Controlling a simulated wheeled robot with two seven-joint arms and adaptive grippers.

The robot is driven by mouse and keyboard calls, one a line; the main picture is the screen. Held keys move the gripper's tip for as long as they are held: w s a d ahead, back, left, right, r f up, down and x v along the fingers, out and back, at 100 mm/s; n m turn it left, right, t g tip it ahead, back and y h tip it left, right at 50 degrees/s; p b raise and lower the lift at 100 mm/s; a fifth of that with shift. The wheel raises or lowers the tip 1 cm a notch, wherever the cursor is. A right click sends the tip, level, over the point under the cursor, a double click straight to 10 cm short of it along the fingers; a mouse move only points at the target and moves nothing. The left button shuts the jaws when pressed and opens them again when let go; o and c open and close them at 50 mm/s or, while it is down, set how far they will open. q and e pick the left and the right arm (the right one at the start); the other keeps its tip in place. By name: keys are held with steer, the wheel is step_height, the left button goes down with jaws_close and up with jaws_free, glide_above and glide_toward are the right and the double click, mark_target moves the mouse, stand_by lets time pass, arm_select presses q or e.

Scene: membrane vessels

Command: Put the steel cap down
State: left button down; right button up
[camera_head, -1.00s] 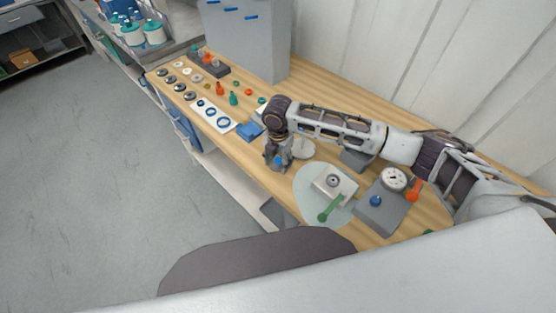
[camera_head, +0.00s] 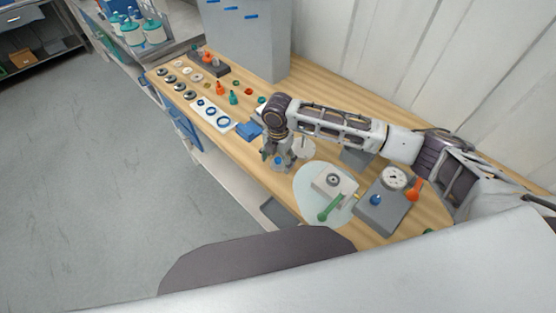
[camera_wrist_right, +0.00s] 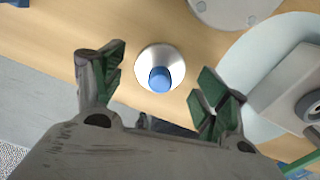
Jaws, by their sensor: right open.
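The steel cap (camera_wrist_right: 160,66) is a round silver piece with a blue knob on top. In the right wrist view it sits on the wooden bench between my spread fingers, with a gap on each side. My right gripper (camera_wrist_right: 158,78) is open, with green finger pads. In the head view the right gripper (camera_head: 279,163) points down at the bench near its front edge, and only the cap's blue knob (camera_head: 278,160) shows clearly between the fingers. My left gripper is not in view.
A pale disc (camera_head: 303,148) lies just right of the gripper. A rounded glassy mat (camera_head: 304,196) holds a block with a green handle (camera_head: 330,208). A grey gauge unit (camera_head: 382,210) stands further right. Rings, small fittings and a blue block (camera_head: 249,130) lie to the left.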

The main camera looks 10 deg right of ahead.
mark_target(278, 159)
step_height(278, 159, up, 12)
steer(key=shift+f+b, duration=0.2)
steer(key=shift+b, duration=0.25)
steer(key=shift+d, duration=0.1)
stand_by(0.6)
